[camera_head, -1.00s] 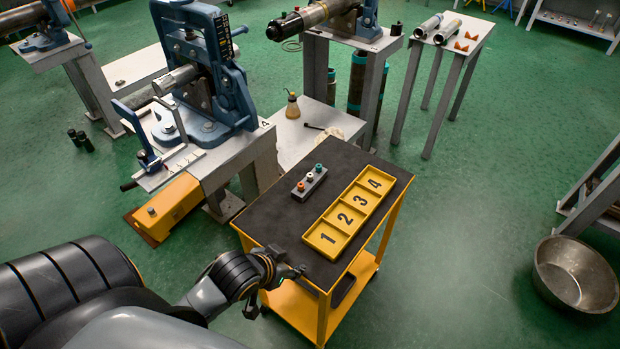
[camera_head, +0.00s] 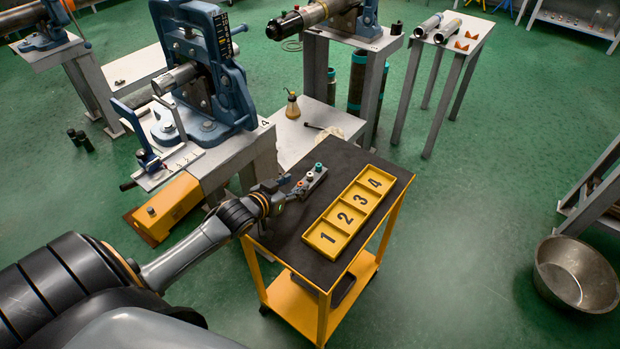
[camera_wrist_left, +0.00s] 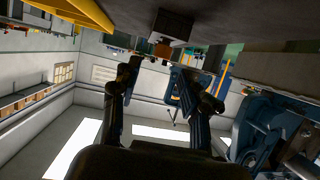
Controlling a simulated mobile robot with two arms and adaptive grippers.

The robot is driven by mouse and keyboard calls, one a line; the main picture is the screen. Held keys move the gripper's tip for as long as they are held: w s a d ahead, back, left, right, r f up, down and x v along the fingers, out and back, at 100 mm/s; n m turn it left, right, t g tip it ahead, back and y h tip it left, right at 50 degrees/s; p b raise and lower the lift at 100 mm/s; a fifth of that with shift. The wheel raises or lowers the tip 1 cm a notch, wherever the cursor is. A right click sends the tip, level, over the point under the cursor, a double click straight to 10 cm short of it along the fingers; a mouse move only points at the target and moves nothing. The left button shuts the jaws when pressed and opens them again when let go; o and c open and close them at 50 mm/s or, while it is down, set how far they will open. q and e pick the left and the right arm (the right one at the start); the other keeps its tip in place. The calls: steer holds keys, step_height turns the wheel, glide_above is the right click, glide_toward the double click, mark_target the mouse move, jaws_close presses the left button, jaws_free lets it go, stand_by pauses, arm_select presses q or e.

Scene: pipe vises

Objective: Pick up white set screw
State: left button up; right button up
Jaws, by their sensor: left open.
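A small grey block (camera_head: 318,177) on the cart's dark top holds three set screws in a row: orange, white and teal. The white set screw (camera_head: 310,176) is in the middle, upright in the block. The orange set screw (camera_head: 299,184) is at the near end and the teal one (camera_head: 319,167) at the far end. My left gripper (camera_head: 291,188) is at the near-left end of the block, low over the cart. In the left wrist view its two fingers (camera_wrist_left: 156,68) are spread and empty, with the block (camera_wrist_left: 172,27) beyond them; I cannot make out the white screw there.
A yellow tray (camera_head: 343,230) with compartments numbered 1 to 4 lies right of the block on the cart (camera_head: 284,226). A blue pipe vise (camera_head: 212,75) stands on a bench behind and left, close to my arm.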

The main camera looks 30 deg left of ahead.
mark_target(309, 175)
arm_select(q)
steer(key=x, duration=0.6)
steer(key=shift+w+d+r, duration=0.1)
steer(key=shift+w, duration=0.15)
jaws_close()
